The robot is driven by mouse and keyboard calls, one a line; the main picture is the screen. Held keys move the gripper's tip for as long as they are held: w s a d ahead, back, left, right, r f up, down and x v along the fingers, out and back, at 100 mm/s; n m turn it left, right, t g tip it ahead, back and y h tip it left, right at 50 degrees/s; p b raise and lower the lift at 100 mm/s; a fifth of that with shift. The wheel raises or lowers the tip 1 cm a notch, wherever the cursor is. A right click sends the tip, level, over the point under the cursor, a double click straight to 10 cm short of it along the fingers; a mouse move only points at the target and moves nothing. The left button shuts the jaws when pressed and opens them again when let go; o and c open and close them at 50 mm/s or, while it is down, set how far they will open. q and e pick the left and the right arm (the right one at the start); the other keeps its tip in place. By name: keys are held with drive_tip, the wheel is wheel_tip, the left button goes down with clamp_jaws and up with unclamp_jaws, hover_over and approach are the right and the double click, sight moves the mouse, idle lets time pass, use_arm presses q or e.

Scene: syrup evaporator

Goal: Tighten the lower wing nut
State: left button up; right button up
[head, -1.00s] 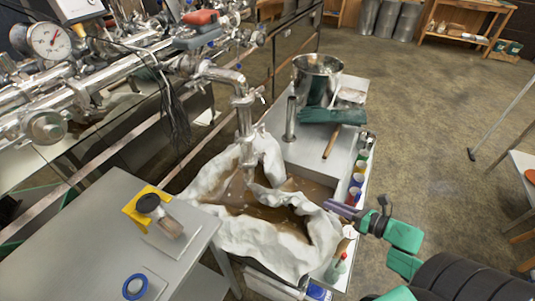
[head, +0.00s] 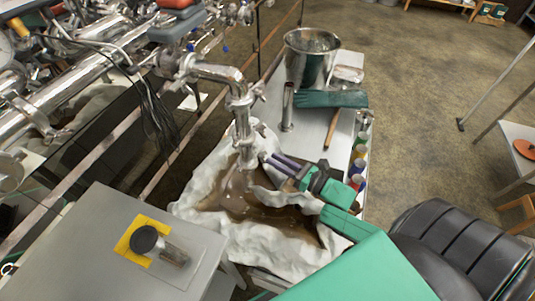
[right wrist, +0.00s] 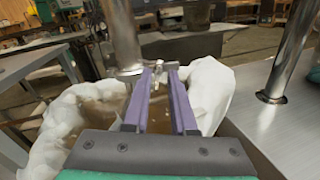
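The steel outlet pipe (head: 242,112) bends down over the cloth-lined pan, with clamps along its vertical part. Small wing-shaped metal pieces stick out on its right side, an upper one (head: 258,90) and a lower one (head: 261,128). My right gripper (head: 270,159) is beside the pipe's lower part, its purple fingers pointing at it. In the right wrist view the fingers (right wrist: 158,72) are apart, with a small shiny metal piece (right wrist: 155,84), seemingly the wing nut, showing in the gap. Contact cannot be told. My left gripper is not in view.
White filter cloth (head: 205,180) with brown syrup lies under the gripper. A steel pot (head: 311,60), a slim steel cylinder (head: 287,107) and a green glove (head: 330,99) stand or lie on the bench behind. A grey table (head: 75,240) is at front left.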

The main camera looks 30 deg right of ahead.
sight(262, 157)
drive_tip(key=shift+x, duration=1.65)
drive_tip(key=shift+s, duration=0.1)
clamp_jaws()
drive_tip(key=shift+s, duration=0.1)
